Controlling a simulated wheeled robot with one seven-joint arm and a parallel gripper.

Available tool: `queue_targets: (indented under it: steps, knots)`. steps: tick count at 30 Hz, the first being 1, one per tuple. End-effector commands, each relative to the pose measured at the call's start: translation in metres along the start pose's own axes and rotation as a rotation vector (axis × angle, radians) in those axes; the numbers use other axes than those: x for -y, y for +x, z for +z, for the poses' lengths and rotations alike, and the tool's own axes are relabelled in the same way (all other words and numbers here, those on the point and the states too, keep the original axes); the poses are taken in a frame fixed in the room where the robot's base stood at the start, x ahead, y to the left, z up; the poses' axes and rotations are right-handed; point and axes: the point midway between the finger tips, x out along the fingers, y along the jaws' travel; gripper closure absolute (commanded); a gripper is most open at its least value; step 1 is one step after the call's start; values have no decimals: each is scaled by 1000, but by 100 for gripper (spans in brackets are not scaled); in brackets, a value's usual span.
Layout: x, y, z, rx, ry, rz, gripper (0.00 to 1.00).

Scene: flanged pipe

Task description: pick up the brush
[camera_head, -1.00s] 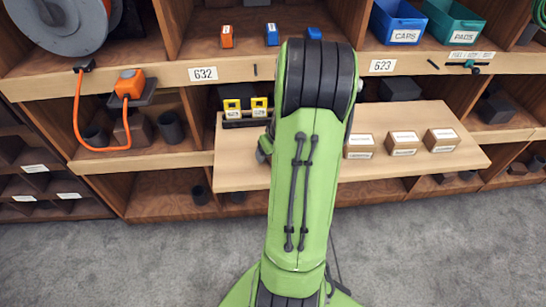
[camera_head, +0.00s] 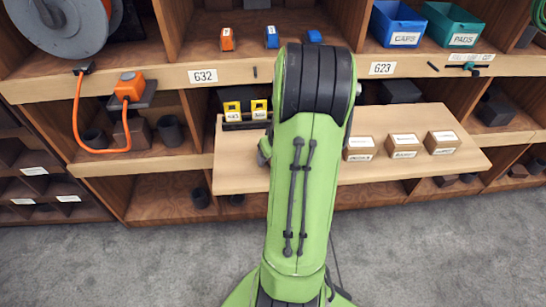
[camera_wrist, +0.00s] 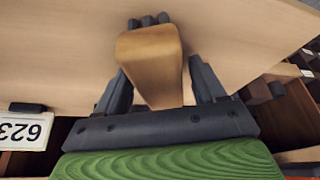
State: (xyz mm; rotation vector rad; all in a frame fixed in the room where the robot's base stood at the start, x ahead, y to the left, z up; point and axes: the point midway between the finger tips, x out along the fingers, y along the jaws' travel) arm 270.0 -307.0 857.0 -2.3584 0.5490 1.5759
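The brush (camera_wrist: 150,64) shows in the wrist view as a tan wooden block, broad at its far end and narrower toward me. Several short dark stubs stick out beyond its far end. My gripper (camera_wrist: 157,66) has its two dark fingers apart, one on each side of the wood. The left finger is partly covered by the wood; a thin gap shows at the right finger. Contact with the left finger cannot be told. In the head view the brush and my gripper are hidden behind my green arm.
A light wooden board (camera_head: 380,180) juts from the shelf. Small cartons (camera_head: 403,146) stand on its right and yellow-tagged items (camera_head: 245,111) at its left. Blue (camera_head: 397,22) and teal (camera_head: 452,24) bins sit above. An orange cable (camera_head: 78,120) hangs at left.

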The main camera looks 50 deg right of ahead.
Motion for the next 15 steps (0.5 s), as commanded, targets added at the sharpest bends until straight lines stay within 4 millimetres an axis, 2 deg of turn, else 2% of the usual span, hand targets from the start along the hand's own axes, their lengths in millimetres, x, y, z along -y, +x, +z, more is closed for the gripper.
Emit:
queue_targets:
  steps: [1,11,15]
  knots:
    - [0,0,0,0,0,0,39]
    - [0,0,0,0,0,0,89]
    - [0,0,0,0,0,0,91]
